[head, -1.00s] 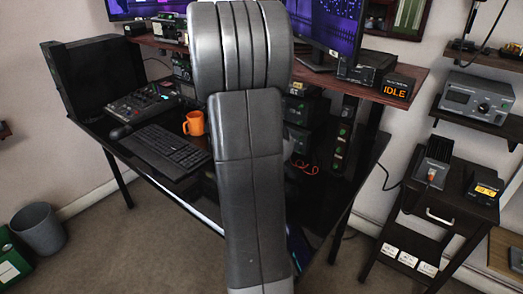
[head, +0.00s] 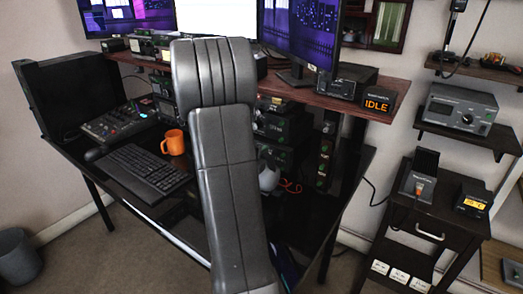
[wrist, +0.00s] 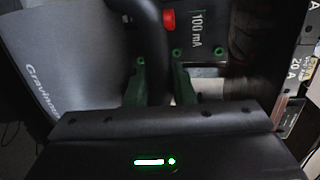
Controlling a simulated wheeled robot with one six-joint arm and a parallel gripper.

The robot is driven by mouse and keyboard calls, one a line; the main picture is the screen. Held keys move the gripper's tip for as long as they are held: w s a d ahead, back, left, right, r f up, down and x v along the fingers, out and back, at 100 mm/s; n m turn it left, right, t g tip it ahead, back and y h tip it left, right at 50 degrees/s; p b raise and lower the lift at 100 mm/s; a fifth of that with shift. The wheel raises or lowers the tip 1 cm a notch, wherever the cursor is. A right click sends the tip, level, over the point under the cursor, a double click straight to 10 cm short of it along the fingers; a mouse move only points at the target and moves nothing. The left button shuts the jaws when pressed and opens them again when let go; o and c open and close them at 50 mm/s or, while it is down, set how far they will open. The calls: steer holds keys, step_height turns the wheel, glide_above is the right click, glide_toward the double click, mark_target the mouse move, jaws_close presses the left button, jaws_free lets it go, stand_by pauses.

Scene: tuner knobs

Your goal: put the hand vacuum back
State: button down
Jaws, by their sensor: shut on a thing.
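My gripper (wrist: 160,88), with green fingers, is shut on a dark upright bar (wrist: 153,45) in the wrist view. The bar looks like the handle of the hand vacuum. A grey body lettered "Cravings" or similar (wrist: 45,70) fills the left of that view and appears to be part of the vacuum. In the head view my arm hides the gripper; a grey rounded thing (head: 268,178) shows just right of the arm, perhaps the vacuum. A dark upright stand with an orange mark (head: 419,187) is on the small side cabinet, apart from the gripper.
The black desk (head: 75,150) holds a keyboard (head: 142,172), an orange mug (head: 173,142) and radio gear. A wooden shelf (head: 300,93) with monitors overhangs it. The cabinet (head: 430,225) also carries a small yellow-lit display (head: 473,199). Floor shows between desk and cabinet.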

steer(key=shift+w+f, duration=0.1)
steer(key=shift+f, duration=1.1)
steer(key=c, duration=1.2)
jaws_free()
steer(key=shift+f, duration=0.1)
steer(key=shift+c, duration=0.2)
steer(key=v, duration=1.2)
